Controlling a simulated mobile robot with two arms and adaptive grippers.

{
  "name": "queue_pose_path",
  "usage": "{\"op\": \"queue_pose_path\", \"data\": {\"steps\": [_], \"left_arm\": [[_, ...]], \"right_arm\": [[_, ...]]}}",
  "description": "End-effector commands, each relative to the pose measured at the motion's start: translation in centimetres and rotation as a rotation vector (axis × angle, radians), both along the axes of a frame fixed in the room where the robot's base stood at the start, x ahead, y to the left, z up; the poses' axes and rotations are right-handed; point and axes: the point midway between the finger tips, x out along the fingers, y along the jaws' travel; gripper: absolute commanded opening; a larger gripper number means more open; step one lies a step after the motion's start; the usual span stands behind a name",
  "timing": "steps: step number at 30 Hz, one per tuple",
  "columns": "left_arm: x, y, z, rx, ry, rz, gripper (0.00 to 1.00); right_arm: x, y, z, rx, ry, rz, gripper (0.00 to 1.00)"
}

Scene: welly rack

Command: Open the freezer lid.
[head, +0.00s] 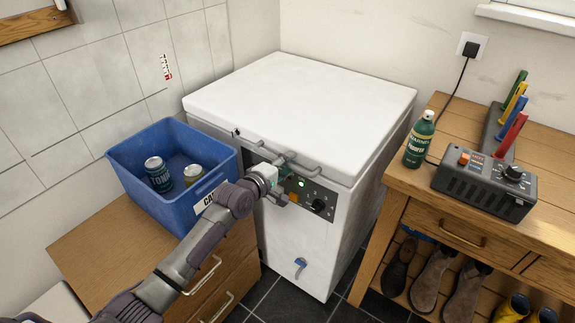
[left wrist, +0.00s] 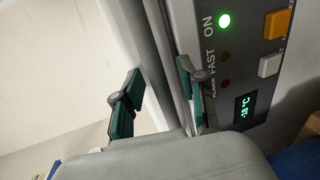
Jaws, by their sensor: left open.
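The white chest freezer (head: 300,245) stands against the corner in the head view, and its lid (head: 300,90) lies flat and shut. A grey bar handle (head: 312,169) runs along the lid's front edge. My left gripper (head: 282,174) is at the freezer's front, by the handle, and partly covers it and the control panel. In the left wrist view, the open green-padded fingers (left wrist: 160,88) lie on either side of a grey strip at the lid edge. I cannot tell whether they touch it. The panel (left wrist: 240,70) shows a lit green lamp and "-18 °C".
A blue crate (head: 184,222) with two cans stands left of the freezer on wooden drawers (head: 110,250). On the right, a wooden bench (head: 455,211) holds a green spray can (head: 420,140) and a grey device (head: 484,184). Shoes stand beneath it. The lid top is clear.

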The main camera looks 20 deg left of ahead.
Motion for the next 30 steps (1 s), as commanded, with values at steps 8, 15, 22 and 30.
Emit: {"op": "queue_pose_path", "data": {"steps": [8,15,22,30], "left_arm": [[0.25,-0.12,-0.03,0.0,0.0,-0.001,0.41],[0.23,-0.12,-0.04,0.0,0.0,0.0,0.08],[0.22,-0.1,-0.06,0.0,0.0,0.0,0.0],[0.22,0.0,0.41,0.001,0.004,0.0,0.0]], "right_arm": [[0.03,0.03,-0.02,0.0,-0.001,0.0,0.4],[0.02,0.09,-0.03,0.001,-0.001,0.0,0.4],[0.01,0.22,-0.03,0.002,-0.001,-0.001,0.4],[-0.03,0.27,0.37,0.003,0.001,-0.001,0.4]]}}
